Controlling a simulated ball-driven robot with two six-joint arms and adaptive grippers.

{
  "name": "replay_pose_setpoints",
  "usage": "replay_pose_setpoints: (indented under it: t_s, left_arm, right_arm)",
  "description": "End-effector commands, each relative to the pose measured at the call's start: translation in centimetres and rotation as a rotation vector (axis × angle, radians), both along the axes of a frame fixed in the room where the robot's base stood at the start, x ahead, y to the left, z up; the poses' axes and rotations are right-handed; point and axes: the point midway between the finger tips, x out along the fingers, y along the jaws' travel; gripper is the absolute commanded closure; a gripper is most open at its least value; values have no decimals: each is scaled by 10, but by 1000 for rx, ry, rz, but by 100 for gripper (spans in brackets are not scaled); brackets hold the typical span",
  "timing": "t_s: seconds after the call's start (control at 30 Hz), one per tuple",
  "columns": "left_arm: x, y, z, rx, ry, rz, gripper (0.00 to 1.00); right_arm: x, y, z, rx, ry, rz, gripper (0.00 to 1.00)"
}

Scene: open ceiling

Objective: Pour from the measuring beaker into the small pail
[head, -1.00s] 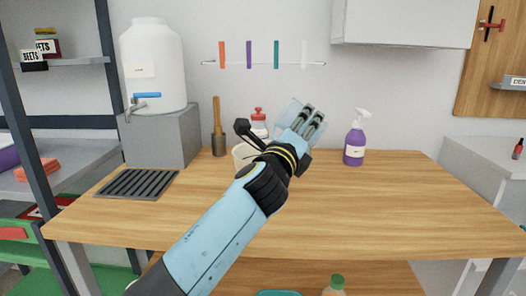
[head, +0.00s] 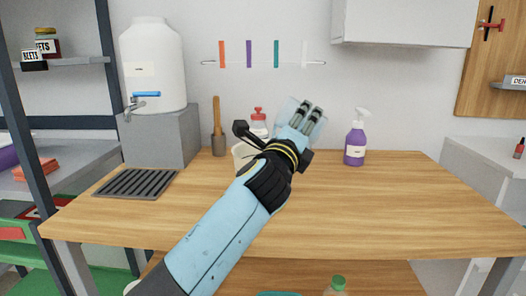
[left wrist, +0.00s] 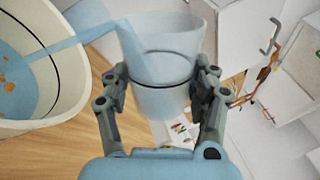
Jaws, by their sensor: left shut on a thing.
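My left gripper (head: 312,114) is shut on the clear measuring beaker (head: 289,110) above the wooden table. In the left wrist view the beaker (left wrist: 166,62) sits between the two fingers, tilted. A pale blue stream (left wrist: 70,43) runs from its lip to the left, over the rim of the small pail. The small pail (left wrist: 75,75) is cream with a dark line inside; blue liquid and orange specks show in it. In the head view the pail (head: 240,156) is mostly hidden behind my left gripper. My right gripper is in neither view.
On the table (head: 380,205) a purple spray bottle (head: 355,150) stands to the right. A red-capped bottle (head: 258,122) and a wooden-handled tool (head: 218,130) stand behind. A white dispenser (head: 152,65) and dark drain grate (head: 137,183) are at left. The right part is clear.

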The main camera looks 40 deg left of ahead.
Motion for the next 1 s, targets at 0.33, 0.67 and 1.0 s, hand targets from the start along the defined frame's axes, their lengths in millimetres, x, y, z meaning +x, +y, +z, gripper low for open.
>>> replay_pose_setpoints:
  t_s: [0.33, 0.67, 1.0]
  left_arm:
    - [0, 0, -2, -35, -12, 0, 76]
    - [0, 1, -3, -69, -21, 0, 76]
    - [0, 2, -3, -103, -31, 0, 76]
  right_arm:
    - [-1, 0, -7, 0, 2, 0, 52]
    - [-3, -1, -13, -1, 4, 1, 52]
    - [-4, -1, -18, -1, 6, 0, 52]
